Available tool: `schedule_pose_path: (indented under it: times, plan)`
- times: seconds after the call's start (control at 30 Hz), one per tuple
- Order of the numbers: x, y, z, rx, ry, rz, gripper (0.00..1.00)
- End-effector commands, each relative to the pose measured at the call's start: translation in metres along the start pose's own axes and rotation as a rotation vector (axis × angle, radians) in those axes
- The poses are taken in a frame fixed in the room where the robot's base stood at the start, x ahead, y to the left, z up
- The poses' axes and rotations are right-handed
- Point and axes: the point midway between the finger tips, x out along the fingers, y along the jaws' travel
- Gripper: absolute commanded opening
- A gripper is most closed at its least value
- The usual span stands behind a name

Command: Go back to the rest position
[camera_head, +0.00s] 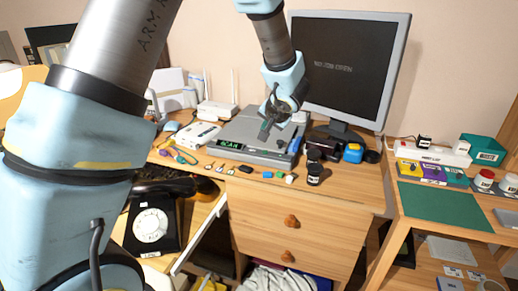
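My gripper (275,118) is at the end of my arm in the head camera view, over the grey device marked SCAN (268,135) on the wooden desk (345,190). The gripper points down and is small and dark here. Whether its fingers are apart or shut, and whether anything is between them, I cannot tell. A black dial phone (153,225) with a white dial sits at the lower left, partly hidden by my arm. My arm also fills the left side of the view.
A large monitor (345,65) stands behind the gripper on the right. A white router (217,110), small jars (314,174) and several small parts crowd the desk. A side table with a green mat (443,207) is at the right. An open drawer or compartment shows below the desk.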

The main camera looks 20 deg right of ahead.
Motion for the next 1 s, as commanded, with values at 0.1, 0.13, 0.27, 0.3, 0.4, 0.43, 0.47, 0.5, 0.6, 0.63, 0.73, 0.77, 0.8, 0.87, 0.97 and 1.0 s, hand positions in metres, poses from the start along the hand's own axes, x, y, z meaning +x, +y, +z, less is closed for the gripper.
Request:
schedule_pose_path:
  times: [0.1, 0.13, 0.27, 0.3, 0.4, 0.43, 0.47, 0.5, 0.6, 0.63, 0.73, 0.77, 0.8, 0.87, 0.97, 1.0]
  plan:
    - [0.000, 0.000, 0.000, 0.000, 0.000, 0.000, 0.00]
    - [0.000, -0.001, 0.001, -0.001, -0.001, 0.000, 0.00]
    - [0.001, -0.019, 0.015, -0.020, -0.047, -0.008, 0.00]
    - [0.001, -0.031, 0.026, -0.033, -0.080, -0.012, 0.00]
    - [-0.003, -0.071, 0.069, -0.088, -0.199, -0.016, 0.00]
    - [-0.006, -0.084, 0.086, -0.111, -0.244, -0.014, 0.00]
    - [-0.010, -0.097, 0.103, -0.136, -0.289, -0.008, 0.00]
    - [-0.016, -0.111, 0.126, -0.170, -0.346, 0.005, 0.00]
    - [-0.036, -0.138, 0.180, -0.265, -0.468, 0.048, 0.00]
    - [-0.043, -0.144, 0.194, -0.296, -0.498, 0.064, 0.00]
    - [-0.068, -0.157, 0.238, -0.406, -0.578, 0.123, 0.00]
    - [-0.075, -0.160, 0.249, -0.441, -0.594, 0.141, 0.00]
    - [-0.084, -0.162, 0.262, -0.486, -0.610, 0.164, 0.00]
    - [-0.097, -0.164, 0.278, -0.551, -0.626, 0.195, 0.00]
    - [-0.114, -0.165, 0.297, -0.641, -0.632, 0.233, 0.00]
    - [-0.118, -0.165, 0.302, -0.669, -0.630, 0.244, 0.00]
